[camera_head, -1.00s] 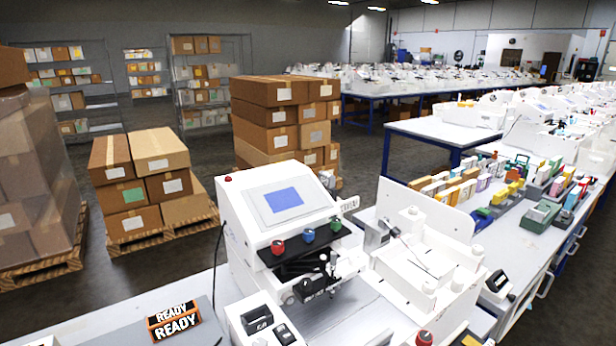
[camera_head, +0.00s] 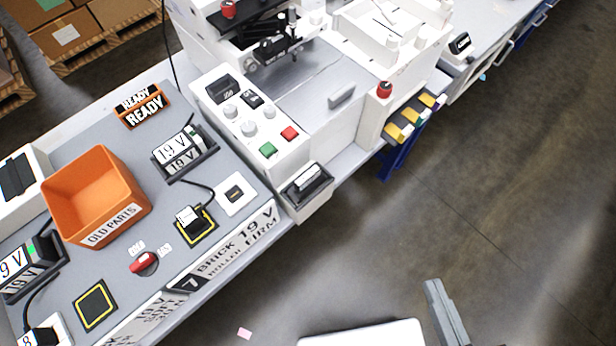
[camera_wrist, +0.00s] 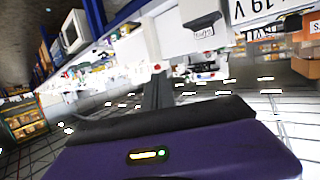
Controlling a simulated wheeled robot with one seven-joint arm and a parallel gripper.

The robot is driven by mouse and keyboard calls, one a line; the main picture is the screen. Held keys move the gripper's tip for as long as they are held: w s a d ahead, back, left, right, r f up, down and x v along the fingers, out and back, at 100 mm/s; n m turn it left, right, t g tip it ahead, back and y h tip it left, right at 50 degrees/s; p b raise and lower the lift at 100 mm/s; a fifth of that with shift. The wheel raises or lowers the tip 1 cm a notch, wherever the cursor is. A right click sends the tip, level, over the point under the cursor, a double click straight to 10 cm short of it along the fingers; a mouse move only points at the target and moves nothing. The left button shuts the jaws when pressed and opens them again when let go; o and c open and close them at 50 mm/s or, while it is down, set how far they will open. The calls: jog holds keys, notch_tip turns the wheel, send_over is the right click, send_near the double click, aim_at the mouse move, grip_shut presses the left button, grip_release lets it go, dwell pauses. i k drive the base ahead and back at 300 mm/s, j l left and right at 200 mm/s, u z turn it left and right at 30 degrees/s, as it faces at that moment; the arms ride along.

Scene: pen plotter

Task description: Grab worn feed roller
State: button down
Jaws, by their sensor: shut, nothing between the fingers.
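I cannot pick out the worn feed roller for certain. A white holder (camera_head: 312,206) at the plotter's front corner has a dark and grey piece (camera_head: 307,180) in it, too small to identify. The white plotter (camera_head: 330,110) stands at the top middle of the head view, with a grey bar-shaped part (camera_head: 342,95) on its bed. My gripper (camera_head: 434,286) shows at the lower right, over the floor and well away from the bench. In the wrist view its dark fingers (camera_wrist: 158,88) are together and empty.
An orange OLD PARTS bin (camera_head: 95,200) stands on the grey bench, left of the plotter. Near it are a READY sign (camera_head: 143,107), a 19 V display (camera_head: 184,152), a red knob (camera_head: 142,262) and a yellow-edged pad (camera_head: 95,305). Open floor lies right of the bench.

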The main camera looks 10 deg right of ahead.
aim_at(304, 186)
jog(key=l+u, duration=0.15)
jog(key=u, duration=0.25)
jog(key=l+u, duration=0.15)
jog(key=u, duration=0.25)
jog(key=k+l+u, duration=0.1)
jog(key=u, duration=0.35)
jog(key=k+l+u, duration=0.1)
jog(key=u, duration=0.3)
jog(key=k+l, duration=0.6)
jog(key=l, duration=0.15)
